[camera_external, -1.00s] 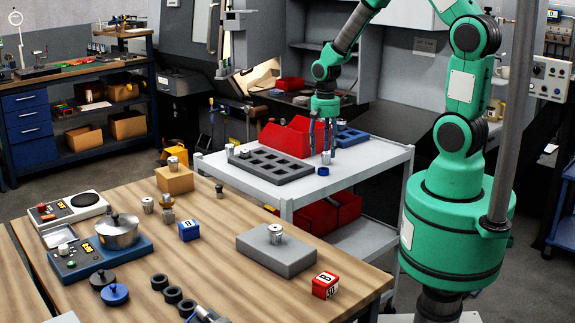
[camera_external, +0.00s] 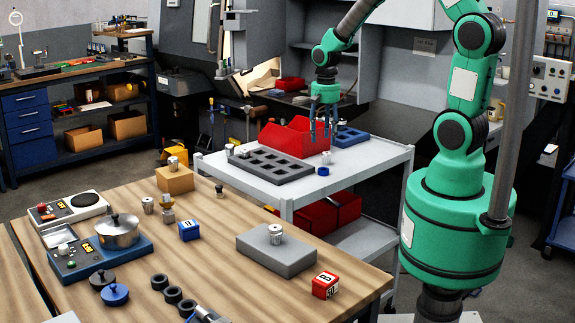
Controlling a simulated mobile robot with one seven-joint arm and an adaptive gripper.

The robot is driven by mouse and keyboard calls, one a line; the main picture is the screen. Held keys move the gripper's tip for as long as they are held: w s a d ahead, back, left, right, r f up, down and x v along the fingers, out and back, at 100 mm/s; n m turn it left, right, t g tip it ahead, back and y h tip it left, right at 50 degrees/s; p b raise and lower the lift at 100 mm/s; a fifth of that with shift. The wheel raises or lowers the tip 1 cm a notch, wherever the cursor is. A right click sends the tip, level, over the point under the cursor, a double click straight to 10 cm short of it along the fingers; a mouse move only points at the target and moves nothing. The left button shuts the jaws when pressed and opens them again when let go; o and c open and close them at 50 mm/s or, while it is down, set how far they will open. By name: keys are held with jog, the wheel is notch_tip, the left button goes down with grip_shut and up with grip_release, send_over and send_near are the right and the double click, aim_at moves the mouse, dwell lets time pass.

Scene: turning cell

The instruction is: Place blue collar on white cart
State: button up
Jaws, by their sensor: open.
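The blue collar (camera_external: 323,171) lies on the top of the white cart (camera_external: 359,178), near its front edge and right of the grey tray. It is a small round blue ring. My gripper (camera_external: 320,142) is open and points down above the cart, in front of the red bin. Its fingertips are above the collar and apart from it. Nothing shows between the fingers.
On the cart are a grey tray with pockets (camera_external: 268,168), a red bin (camera_external: 296,137), a blue tray (camera_external: 350,137) and small metal cylinders (camera_external: 326,157). The wooden table (camera_external: 215,222) in front holds a grey block (camera_external: 276,254) and several parts.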

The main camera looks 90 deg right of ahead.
jog(key=w+a+r+n+t+h, duration=0.2)
jog(key=a+r+n, duration=0.5)
jog(key=a+r, duration=1.05)
jog(key=s+a+r+n+t+y, duration=0.1)
jog(key=s+a+r+n, duration=0.2)
jog(key=s+a+r, duration=0.2)
jog(key=s+a+r+n+t+y, duration=0.1)
jog(key=s+a+r+n, duration=0.3)
jog(key=a, duration=0.7)
jog(key=shift+s+r+n+t, duration=0.3)
jog(key=shift+s+r+t, duration=0.15)
jog(key=shift+t, duration=0.35)
jog(key=shift+f, duration=0.1)
notch_tip(320, 180, down, 2)
jog(key=shift+b, duration=1.05)
